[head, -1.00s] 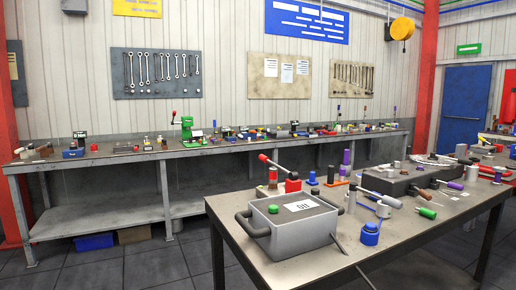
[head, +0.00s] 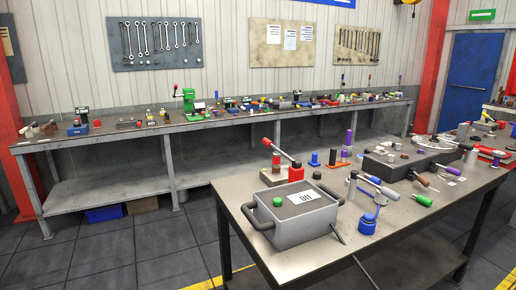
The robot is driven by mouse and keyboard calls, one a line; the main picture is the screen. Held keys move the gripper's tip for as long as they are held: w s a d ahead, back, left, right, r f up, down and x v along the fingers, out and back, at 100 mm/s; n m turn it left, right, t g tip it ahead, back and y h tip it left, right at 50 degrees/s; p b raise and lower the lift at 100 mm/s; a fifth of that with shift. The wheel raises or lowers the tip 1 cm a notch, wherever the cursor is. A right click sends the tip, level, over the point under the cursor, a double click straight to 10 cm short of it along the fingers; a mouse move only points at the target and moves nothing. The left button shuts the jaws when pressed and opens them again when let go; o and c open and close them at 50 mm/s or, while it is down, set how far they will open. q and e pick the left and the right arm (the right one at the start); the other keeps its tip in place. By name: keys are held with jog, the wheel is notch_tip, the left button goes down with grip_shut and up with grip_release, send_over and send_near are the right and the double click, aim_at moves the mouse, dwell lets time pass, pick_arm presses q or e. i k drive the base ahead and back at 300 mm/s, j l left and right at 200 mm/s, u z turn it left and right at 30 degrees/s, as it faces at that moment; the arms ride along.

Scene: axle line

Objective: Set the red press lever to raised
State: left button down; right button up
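A red lever press with a red base (head: 296,173) stands on the near table, behind the grey box. The foot of the red base is partly hidden by the box. Neither of my grippers is in view.
The grey box (head: 310,228) with dark handles and a green knob stands at the front left of the near table (head: 400,229). Blue, purple and grey parts stand right of the press. A long workbench (head: 120,147) runs along the wall behind. Floor at left is clear.

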aim_at(298, 163)
jog(key=i+j+u, duration=0.25)
jog(key=i+j, duration=1.9)
jog(key=i+l, duration=0.1)
jog(key=l, duration=0.6)
jog(key=i, duration=0.05)
